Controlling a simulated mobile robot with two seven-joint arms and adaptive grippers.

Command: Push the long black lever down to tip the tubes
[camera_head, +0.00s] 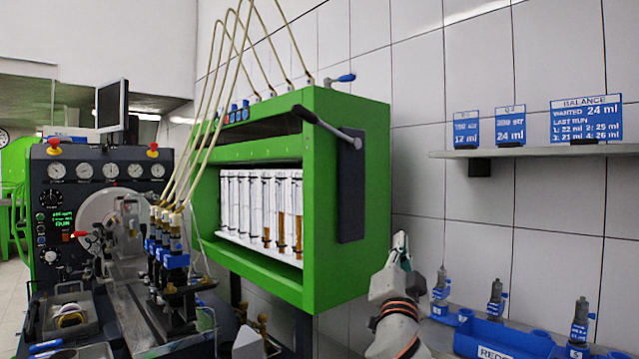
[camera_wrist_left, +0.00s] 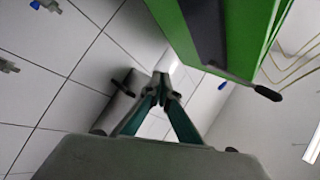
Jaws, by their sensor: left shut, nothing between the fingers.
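The long black lever (camera_head: 325,127) is on the right side face of the green cabinet, beside a black plate (camera_head: 351,190). Its thick handle points up and left. It also shows in the left wrist view (camera_wrist_left: 266,92), right of my fingers. Several tubes (camera_head: 262,207) stand upright in the cabinet's open front; those on the right hold amber liquid. My left gripper (camera_head: 401,241) is shut and empty, right of the cabinet, lower than the lever and apart from it. Its closed fingertips (camera_wrist_left: 161,87) show in the left wrist view. My right gripper is not in view.
The green cabinet (camera_head: 335,245) stands in front of a tiled wall. A shelf (camera_head: 540,151) with blue signs is on the right wall. A gauge panel (camera_head: 105,170) stands at left.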

